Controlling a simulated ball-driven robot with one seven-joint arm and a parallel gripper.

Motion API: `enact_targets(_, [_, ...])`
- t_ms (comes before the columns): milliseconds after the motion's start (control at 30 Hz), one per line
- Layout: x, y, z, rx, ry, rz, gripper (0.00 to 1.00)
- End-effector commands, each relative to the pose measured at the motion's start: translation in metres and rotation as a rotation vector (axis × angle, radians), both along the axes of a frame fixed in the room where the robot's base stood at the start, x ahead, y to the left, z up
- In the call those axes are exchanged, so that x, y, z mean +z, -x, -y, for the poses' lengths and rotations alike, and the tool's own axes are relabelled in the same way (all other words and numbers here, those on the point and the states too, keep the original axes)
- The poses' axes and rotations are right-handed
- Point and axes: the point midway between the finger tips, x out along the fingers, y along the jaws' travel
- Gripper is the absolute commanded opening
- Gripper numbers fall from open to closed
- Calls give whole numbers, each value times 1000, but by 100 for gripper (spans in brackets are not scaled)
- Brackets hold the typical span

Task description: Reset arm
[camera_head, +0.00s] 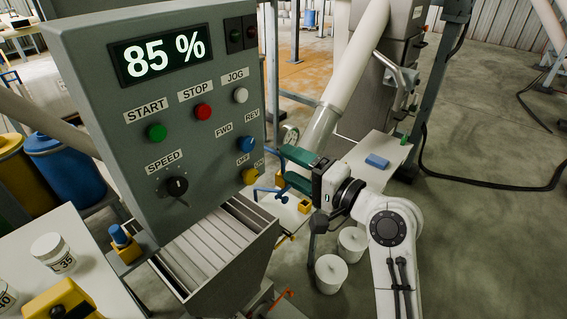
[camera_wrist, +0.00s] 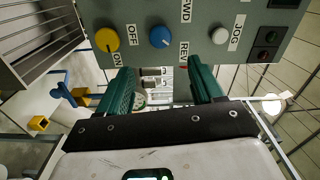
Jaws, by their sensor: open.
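My gripper (camera_head: 290,169) is at the end of my white arm, to the right of the grey control panel (camera_head: 160,105) in the head view. Its two green fingers are apart and nothing is between them. In the wrist view the open gripper (camera_wrist: 166,85) points toward the panel's lower edge. The yellow OFF/ON knob (camera_wrist: 107,39), the blue FWD/REV knob (camera_wrist: 160,37) and the white JOG button (camera_wrist: 219,36) show beyond the fingers. The panel display (camera_head: 161,55) reads 85 %. Whether a finger touches the panel cannot be told.
A slatted metal hopper (camera_head: 215,245) stands below the panel. A table with a white jar (camera_head: 52,253) is at lower left. White round containers (camera_head: 331,273) stand on the floor below my gripper. A pale bench (camera_head: 350,160) is behind my gripper. Open floor (camera_head: 490,220) lies at right.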

Motion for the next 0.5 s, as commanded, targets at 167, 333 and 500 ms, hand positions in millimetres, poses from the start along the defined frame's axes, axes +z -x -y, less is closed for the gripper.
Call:
enact_targets(167, [0, 1, 1, 0, 0, 0, 67])
enact_targets(333, [0, 1, 1, 0, 0, 0, 67])
enact_targets(500, [-5, 2, 3, -3, 15, -3, 67])
